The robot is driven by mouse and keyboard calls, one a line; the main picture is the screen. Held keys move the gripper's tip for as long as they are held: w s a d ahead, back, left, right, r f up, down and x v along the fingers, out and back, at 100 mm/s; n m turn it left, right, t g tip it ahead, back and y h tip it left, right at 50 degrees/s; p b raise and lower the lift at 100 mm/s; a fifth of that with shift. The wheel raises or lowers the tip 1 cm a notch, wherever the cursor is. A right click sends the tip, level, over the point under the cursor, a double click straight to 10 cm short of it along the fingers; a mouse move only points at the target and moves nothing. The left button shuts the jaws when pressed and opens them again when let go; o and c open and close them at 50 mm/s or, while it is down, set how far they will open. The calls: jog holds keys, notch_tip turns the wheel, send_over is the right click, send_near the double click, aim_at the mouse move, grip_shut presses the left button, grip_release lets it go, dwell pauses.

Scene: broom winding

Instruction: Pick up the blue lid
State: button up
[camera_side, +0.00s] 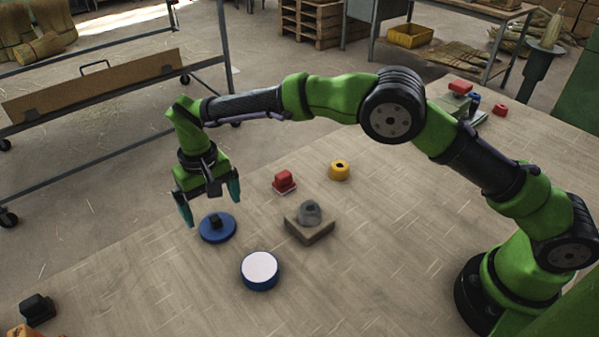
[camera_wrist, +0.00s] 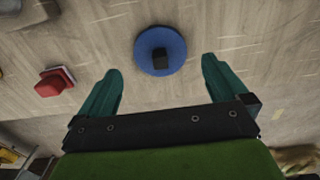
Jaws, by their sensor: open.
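The blue lid (camera_side: 218,229) is a flat blue disc with a black block-shaped knob on top, lying on the table near its far edge. It also shows in the wrist view (camera_wrist: 174,60) at the top middle. My gripper (camera_side: 211,208) is open and empty above the lid. In the wrist view my gripper's two teal fingertips (camera_wrist: 160,66) stand apart, pointing toward the lid on either side of its lower part. The fingers appear clear of the knob. A blue round container (camera_side: 260,272) with a white top stands in front of the lid.
A grey knob on a wooden block (camera_side: 310,229), a red block (camera_side: 285,181) and a yellow ring-shaped piece (camera_side: 340,170) stand right of the lid. A black block (camera_side: 37,309) sits at the lower left.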

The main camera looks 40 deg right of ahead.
aim_at(215, 217)
jog(key=shift+w+f, duration=0.15)
jog(key=shift+f, duration=1.2)
jog(key=shift+w+f, duration=0.15)
jog(key=shift+f, duration=1.2)
jog(key=c, duration=0.8)
jog(key=r, duration=1)
jog(key=shift+s+a+r, duration=0.1)
jog(key=shift+a+r, duration=0.05)
jog(key=shift+a, duration=0.05)
jog(key=s+r, duration=0.3)
jog(key=s, duration=0.7)
jog(key=shift+s+d+f, duration=0.25)
jog(key=shift+s+f, duration=0.55)
jog(key=shift+f, duration=0.8)
jog(key=shift+s+d+f, duration=0.25)
jog(key=shift+s+f, duration=0.6)
jog(key=shift+f, duration=0.8)
jog(key=shift+s+d+f, duration=0.25)
jog(key=shift+s+f, duration=0.55)
jog(key=shift+f, duration=0.8)
